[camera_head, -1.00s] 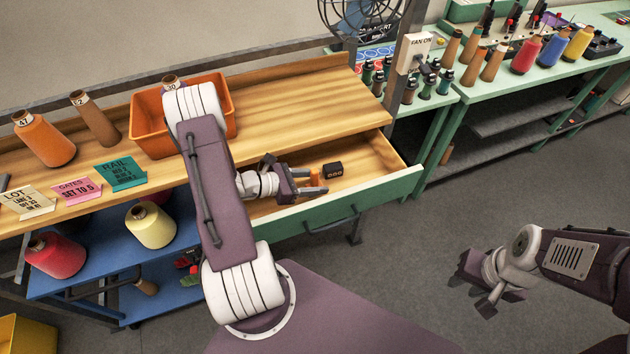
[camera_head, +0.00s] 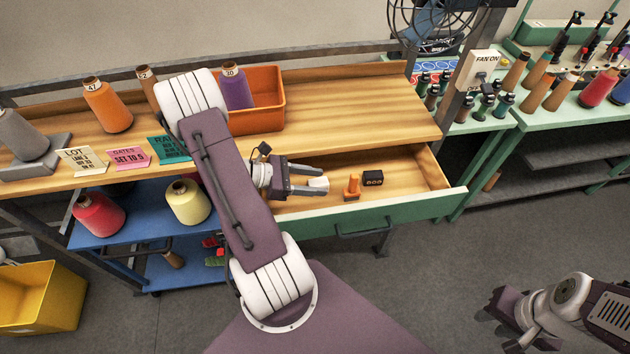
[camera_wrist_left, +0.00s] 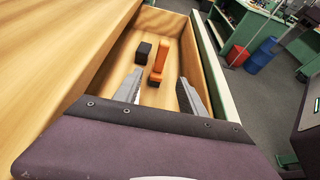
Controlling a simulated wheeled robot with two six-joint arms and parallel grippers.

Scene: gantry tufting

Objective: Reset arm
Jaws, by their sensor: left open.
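My left gripper (camera_head: 316,184) is open and empty, over the pulled-out green-fronted drawer (camera_head: 405,208). In the left wrist view its two fingers (camera_wrist_left: 160,93) are spread apart with bare drawer floor between them. Ahead of the fingers, an orange tool-like piece (camera_head: 352,187) and a small black block (camera_head: 373,178) lie in the drawer. They also show in the wrist view as the orange piece (camera_wrist_left: 158,65) and black block (camera_wrist_left: 143,51), apart from the fingers. My right gripper (camera_head: 503,325) hangs over the floor at lower right; its jaw opening is unclear.
The wooden bench top (camera_head: 340,105) lies above the drawer. An orange bin (camera_head: 262,110) holding a purple cone (camera_head: 236,90) stands there, partly behind my left arm. Cones and label cards stand at left. A yellow bin (camera_head: 40,298) sits at lower left; grey floor is open at right.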

